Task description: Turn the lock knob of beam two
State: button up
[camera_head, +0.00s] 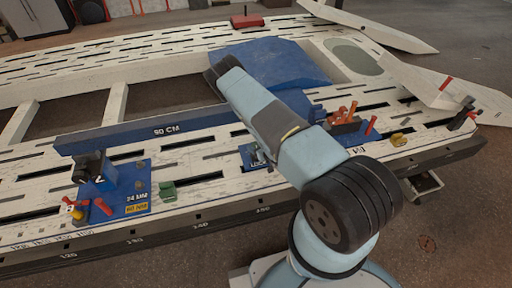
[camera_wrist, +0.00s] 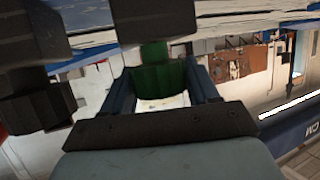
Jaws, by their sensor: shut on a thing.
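In the wrist view my gripper (camera_wrist: 161,78) is shut on a green piece (camera_wrist: 155,64), between its two dark blue fingers. Whether this piece is a lock knob is unclear. In the head view the blue beam (camera_head: 140,134) marked 90 CM lies along the bench; its lettered end (camera_wrist: 305,132) shows upside down in the wrist view. A blue fixture (camera_head: 125,195) with a black block (camera_head: 92,166) stands at its left end. A small blue plate (camera_head: 250,158) with dark green parts sits near the middle, partly behind my arm. My fingers cannot be made out in the head view.
Orange and red parts (camera_head: 345,115) and a yellow piece (camera_head: 398,140) lie to the right. In the wrist view black blocks (camera_wrist: 155,20) crowd close above the fingers.

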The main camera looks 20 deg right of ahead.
jog(key=shift+w+n+y, duration=0.1)
jog(key=shift+n+y, duration=0.5)
jog(key=shift+y, duration=0.1)
jog(key=shift+r+g, duration=0.1)
jog(key=shift+g, duration=0.2)
jog(key=o, duration=1)
jog(key=shift+c, duration=0.2)
jog(key=v, duration=1.3)
jog(key=shift+s+d, duration=0.25)
jog(key=shift+s, duration=0.05)
